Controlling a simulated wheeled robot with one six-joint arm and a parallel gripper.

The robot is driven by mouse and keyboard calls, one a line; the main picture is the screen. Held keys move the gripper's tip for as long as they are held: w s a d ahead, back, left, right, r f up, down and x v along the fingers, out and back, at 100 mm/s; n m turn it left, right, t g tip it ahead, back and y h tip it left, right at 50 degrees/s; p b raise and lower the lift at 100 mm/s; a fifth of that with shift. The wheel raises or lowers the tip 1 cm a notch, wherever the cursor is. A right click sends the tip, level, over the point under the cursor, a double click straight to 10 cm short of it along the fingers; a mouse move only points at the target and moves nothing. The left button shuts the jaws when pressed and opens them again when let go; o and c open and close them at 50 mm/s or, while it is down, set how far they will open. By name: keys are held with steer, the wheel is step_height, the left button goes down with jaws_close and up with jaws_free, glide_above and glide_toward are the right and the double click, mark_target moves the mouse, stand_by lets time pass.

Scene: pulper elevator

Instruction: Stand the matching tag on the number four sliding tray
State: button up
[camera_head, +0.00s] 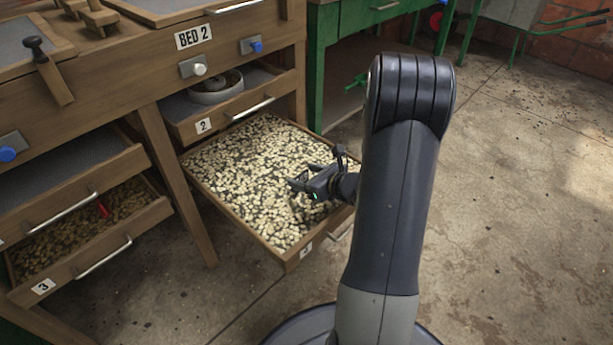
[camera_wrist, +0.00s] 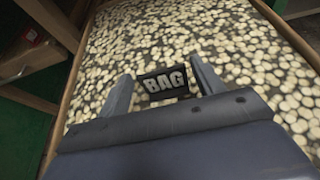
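The pulled-out tray (camera_head: 235,215) under BED 2 is filled with pale beans. A white number label (camera_head: 306,250) is on its front, too small to read surely. It also fills most of the wrist view, with its wooden side (camera_wrist: 72,85) showing. My gripper (camera_head: 305,184) is over the tray's front right part. The tag appears held, face toward the camera. Whether its lower edge touches the beans is hidden.
Tray 2 (camera_head: 245,100) above holds a round pale dish (camera_head: 215,86). Tray 3 (camera_head: 100,250) at left holds brown beans and a small red object (camera_head: 103,209). A green bench (camera_head: 320,60) stands behind. The floor at right is clear.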

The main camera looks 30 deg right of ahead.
steer(key=shift+o, duration=0.9)
steer(key=shift+r+p, duration=0.25)
steer(key=shift+p, duration=0.15)
steer(key=p+v, duration=0.2)
steer(key=v, duration=1)
steer(key=shift+p, duration=0.35)
steer(key=shift+f, duration=0.1)
